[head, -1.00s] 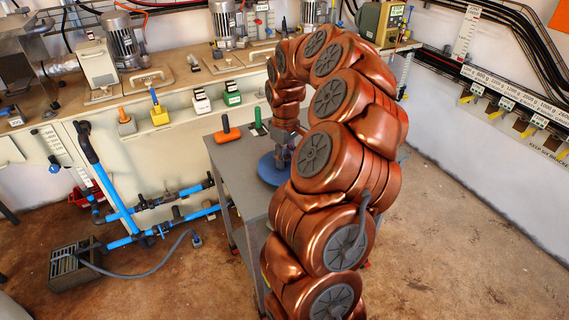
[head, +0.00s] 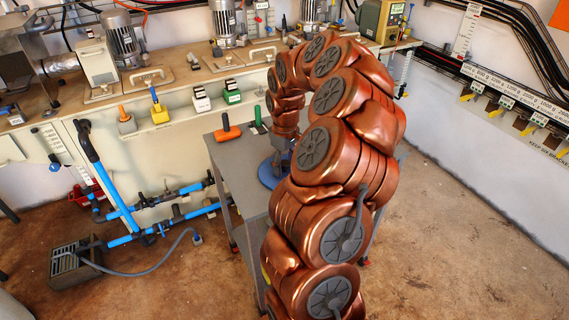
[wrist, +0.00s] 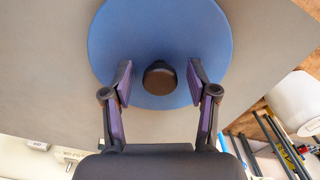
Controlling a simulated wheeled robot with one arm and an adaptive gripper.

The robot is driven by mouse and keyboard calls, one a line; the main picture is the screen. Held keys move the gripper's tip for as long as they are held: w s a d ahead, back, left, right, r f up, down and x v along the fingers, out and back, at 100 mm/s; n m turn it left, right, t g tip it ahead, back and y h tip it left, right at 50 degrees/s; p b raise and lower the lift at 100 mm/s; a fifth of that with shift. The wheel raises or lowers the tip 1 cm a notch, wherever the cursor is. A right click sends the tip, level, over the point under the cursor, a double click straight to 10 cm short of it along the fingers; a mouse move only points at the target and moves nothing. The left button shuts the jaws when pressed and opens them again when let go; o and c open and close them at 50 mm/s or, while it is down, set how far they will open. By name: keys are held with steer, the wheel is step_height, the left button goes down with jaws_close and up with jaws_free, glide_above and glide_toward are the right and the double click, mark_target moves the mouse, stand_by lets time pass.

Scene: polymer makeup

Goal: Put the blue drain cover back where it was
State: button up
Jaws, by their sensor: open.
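My gripper (wrist: 160,80) is open over the cover, with one finger on each side of the knob and a gap on both sides. Whether the fingertips touch the disc I cannot tell.
Behind is a bench (head: 180,82) with motors. A floor drain box (head: 72,265) with a grate, a hose and blue pipes (head: 122,205) is at left. Floor at right is clear.

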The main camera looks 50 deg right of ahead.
mark_target(285, 162)
steer(key=shift+r, duration=0.1)
step_height(285, 162, up, 12)
steer(key=b, duration=0.1)
stand_by(0.5)
steer(key=s+a+r+n, duration=0.1)
steer(key=s+a, duration=0.2)
steer(key=a, duration=0.8)
steer(key=s+a+r+n, duration=0.1)
steer(key=s+a+r, duration=0.15)
steer(key=a, duration=0.95)
steer(key=s+a+f+m+g, duration=0.1)
steer(key=s+a+f, duration=0.2)
steer(key=s, duration=0.6)
steer(key=s+a+f+m, duration=0.1)
steer(key=s+a+f, duration=0.3)
steer(key=s, duration=0.5)
steer(key=a, duration=0.2)
steer(key=shift+a+f+m+g, duration=0.25)
steer(key=shift+a+m+g, duration=0.05)
steer(key=shift+a+g, duration=0.1)
steer(key=shift+s+r, duration=0.1)
